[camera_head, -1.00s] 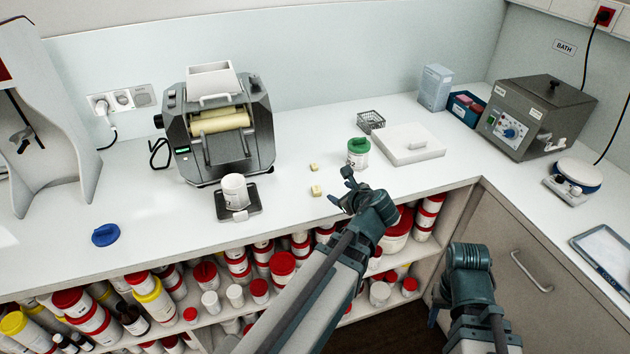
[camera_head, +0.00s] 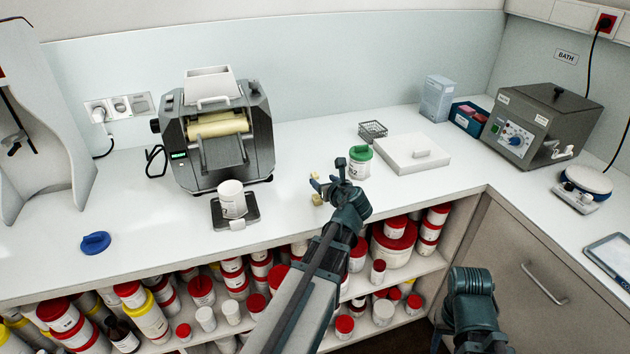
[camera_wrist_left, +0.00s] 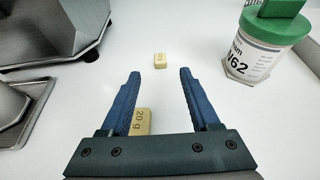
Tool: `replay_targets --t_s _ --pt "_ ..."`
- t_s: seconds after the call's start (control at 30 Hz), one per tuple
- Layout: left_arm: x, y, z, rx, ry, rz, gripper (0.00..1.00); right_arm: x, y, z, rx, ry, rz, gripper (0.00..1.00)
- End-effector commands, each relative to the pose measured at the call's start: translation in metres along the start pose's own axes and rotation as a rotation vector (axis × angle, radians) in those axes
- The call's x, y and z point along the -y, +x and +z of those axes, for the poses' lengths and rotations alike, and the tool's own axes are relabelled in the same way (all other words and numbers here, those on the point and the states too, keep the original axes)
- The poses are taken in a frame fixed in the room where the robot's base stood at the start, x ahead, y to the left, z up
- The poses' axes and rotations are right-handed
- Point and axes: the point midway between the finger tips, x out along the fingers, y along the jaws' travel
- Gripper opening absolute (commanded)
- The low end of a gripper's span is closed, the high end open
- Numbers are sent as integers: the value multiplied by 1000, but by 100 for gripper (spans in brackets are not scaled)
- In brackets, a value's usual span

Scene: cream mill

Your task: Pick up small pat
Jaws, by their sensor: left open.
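Two pale yellow pats lie on the white counter. The far, smaller-looking pat (camera_wrist_left: 160,60) is just ahead of and between my left fingertips in the left wrist view; its mark is too small to read. It shows in the head view (camera_head: 314,176) beside the gripper. The other pat (camera_wrist_left: 142,120), marked "20 g", lies near the base of the left-hand finger, which partly hides it; it also shows in the head view (camera_head: 317,200). My left gripper (camera_wrist_left: 158,74) is open and empty, low over the counter. My right gripper (camera_head: 470,318) hangs beyond the counter's front; its jaws are unclear.
A green-lidded jar (camera_head: 360,163) stands close to the right of the left gripper. A roller mill (camera_head: 216,130) and a white cup on a scale (camera_head: 233,198) are to the left. A flat white box (camera_head: 412,153) and a wire basket (camera_head: 372,131) are behind right.

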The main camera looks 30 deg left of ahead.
Motion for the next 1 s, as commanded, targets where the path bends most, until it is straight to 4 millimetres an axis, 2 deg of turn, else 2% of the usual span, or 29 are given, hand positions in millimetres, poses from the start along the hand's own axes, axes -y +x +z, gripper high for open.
replay_targets --t_s 0.03,0.37,0.6,0.73,0.97,1.0 --pt "0 5 -1 0 0 1 62 0 3 0 0 0 0 50" --pt "0 12 -2 0 0 0 62 1 6 0 0 0 0 50" --pt "2 45 -8 0 -2 1 62 2 25 -2 0 0 0 50" --pt "1 59 -6 0 -1 1 62 3 28 -2 0 0 0 50" --pt "0 59 -5 0 0 0 62 3 27 -2 0 0 0 50" --pt "0 59 -5 0 0 0 55 3 27 -2 0 0 0 50"
